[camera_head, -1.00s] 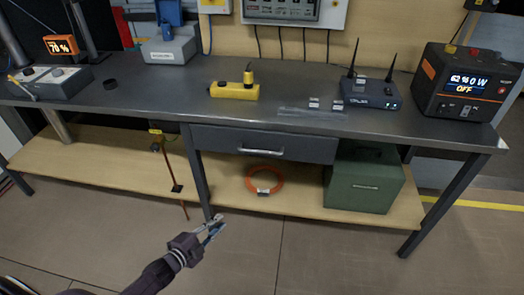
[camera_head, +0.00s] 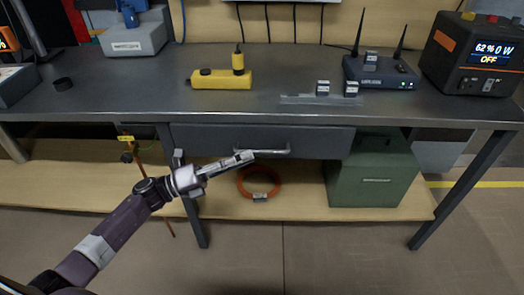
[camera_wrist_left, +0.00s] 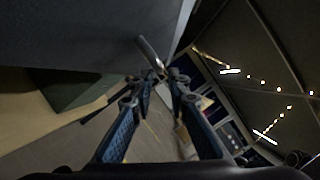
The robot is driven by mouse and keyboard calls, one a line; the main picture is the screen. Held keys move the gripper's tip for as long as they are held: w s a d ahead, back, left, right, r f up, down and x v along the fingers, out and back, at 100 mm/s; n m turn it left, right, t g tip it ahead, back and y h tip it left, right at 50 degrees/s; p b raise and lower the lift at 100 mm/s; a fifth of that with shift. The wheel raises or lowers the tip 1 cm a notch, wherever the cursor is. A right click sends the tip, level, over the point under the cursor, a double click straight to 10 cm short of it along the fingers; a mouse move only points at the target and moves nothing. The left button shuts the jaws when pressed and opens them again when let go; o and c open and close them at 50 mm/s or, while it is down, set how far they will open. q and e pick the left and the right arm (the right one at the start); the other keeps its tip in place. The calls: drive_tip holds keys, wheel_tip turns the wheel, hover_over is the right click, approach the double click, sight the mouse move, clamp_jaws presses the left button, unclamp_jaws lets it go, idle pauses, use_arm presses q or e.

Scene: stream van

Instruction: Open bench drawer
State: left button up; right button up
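The bench drawer (camera_head: 225,138) is a dark grey front under the bench top, and it looks shut. Its pale bar handle (camera_head: 275,152) runs across the front. My left gripper (camera_head: 245,157) is at the left part of this handle, with its fingers pointing right along the drawer front. In the left wrist view the handle (camera_wrist_left: 150,52) reaches down to the tips of my left gripper (camera_wrist_left: 160,78). The two fingers are apart there, and I cannot tell whether they touch the handle. My right gripper is not in view.
The grey bench top (camera_head: 140,98) holds a yellow block (camera_head: 222,79), a router (camera_head: 385,75) and a power unit (camera_head: 470,55). On the lower shelf (camera_head: 300,205) are an orange coil (camera_head: 259,183) and a green box (camera_head: 372,175). The floor in front is clear.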

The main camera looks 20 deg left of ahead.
sight(262, 152)
use_arm(q)
drive_tip(key=x, duration=0.5)
drive_tip(key=shift+w+d, duration=0.15)
drive_tip(key=shift+w, duration=0.05)
clamp_jaws()
